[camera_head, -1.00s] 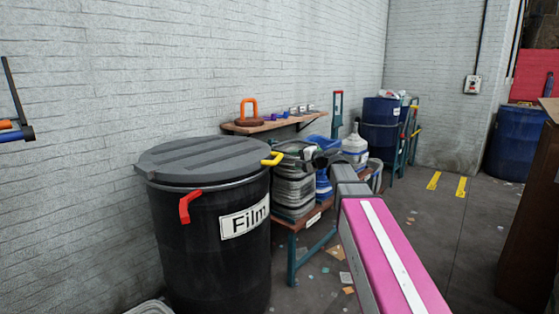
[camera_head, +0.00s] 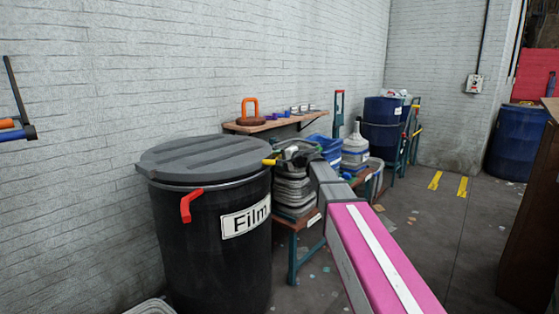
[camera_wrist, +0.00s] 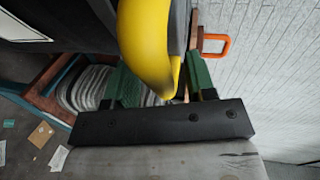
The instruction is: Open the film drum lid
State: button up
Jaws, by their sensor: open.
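The film drum (camera_head: 215,270) is black with a white "Film" label and stands against the wall at the left. Its grey lid (camera_head: 205,157) lies flat on top. A yellow handle (camera_head: 268,162) sticks out from the lid's right edge, partly hidden by my gripper (camera_head: 284,158). A red handle (camera_head: 188,205) sits at the drum's front. In the wrist view the yellow handle (camera_wrist: 150,45) looms large between the green fingers of my gripper (camera_wrist: 157,65). The fingers are open, one to each side of it; contact cannot be told.
Stacked grey trays (camera_head: 293,190) and a blue crate (camera_head: 326,148) stand on a low bench right of the drum, under my arm. A wall shelf (camera_head: 270,126) holds an orange-handled item (camera_head: 250,110). Open floor lies at the right.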

grip_shut()
jog(key=s+a+r+n+t, duration=0.1)
jog(key=s+a+r+n, duration=0.25)
jog(key=r, duration=0.75)
jog(key=s+a+r+n, duration=0.25)
jog(key=s+r, duration=0.25)
jog(key=r, duration=0.6)
jog(key=s+a+r+n+t, duration=0.1)
jog(key=s+a+r+n, duration=0.2)
jog(key=r, duration=0.8)
jog(key=s+a+r+n+t, duration=0.1)
jog(key=s+a+r+n, duration=0.2)
jog(key=s+a, duration=0.8)
jog(key=s+a+r+n+t, duration=0.1)
jog(key=s+a+r+n, duration=0.3)
jog(key=s+a+r, duration=0.3)
jog(key=shift+s+a+r+n+h, duration=0.25)
jog(key=shift+s+a, duration=1.7)
jog(key=shift+s, duration=3.15)
jog(key=shift+f, duration=0.15)
grip_release()
